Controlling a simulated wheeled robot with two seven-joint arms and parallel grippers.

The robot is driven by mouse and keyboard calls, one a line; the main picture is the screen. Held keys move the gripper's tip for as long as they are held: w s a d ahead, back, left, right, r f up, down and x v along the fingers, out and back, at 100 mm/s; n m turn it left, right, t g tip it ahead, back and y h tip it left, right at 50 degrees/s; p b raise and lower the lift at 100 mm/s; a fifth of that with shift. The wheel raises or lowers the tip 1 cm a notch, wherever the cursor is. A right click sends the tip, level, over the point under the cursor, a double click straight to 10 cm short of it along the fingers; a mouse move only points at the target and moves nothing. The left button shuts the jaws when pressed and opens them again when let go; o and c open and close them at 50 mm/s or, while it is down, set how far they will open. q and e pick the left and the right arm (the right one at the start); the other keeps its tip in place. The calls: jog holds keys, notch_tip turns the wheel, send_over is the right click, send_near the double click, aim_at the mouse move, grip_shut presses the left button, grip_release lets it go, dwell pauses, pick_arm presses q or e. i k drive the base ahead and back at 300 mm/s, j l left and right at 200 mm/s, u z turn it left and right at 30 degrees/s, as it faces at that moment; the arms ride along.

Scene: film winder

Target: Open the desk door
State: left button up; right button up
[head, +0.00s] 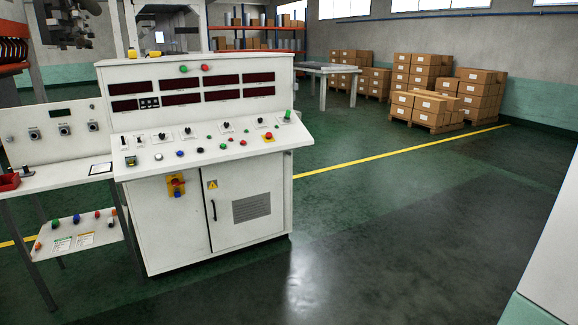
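The white control desk (195,90) stands left of centre, with displays on its upper panel and buttons on its sloped top. The desk door (235,229) is the right part of its lower front and looks closed, flush with the front. It has a dark vertical handle (214,210) near its left edge, a yellow warning label (212,184) and a grey vent grille (251,206). Left of the door is a plain panel (165,235) with a red-and-yellow switch (176,186). Neither of my grippers is in view.
A white side table (60,180) with a lower shelf (80,233) adjoins the desk's left side. A white block (555,250) rises at the right edge. Boxes on pallets (430,108) stand far back. The green floor (380,240) is clear before and right of the desk.

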aim_at(244, 197)
jog(key=i, duration=1.95)
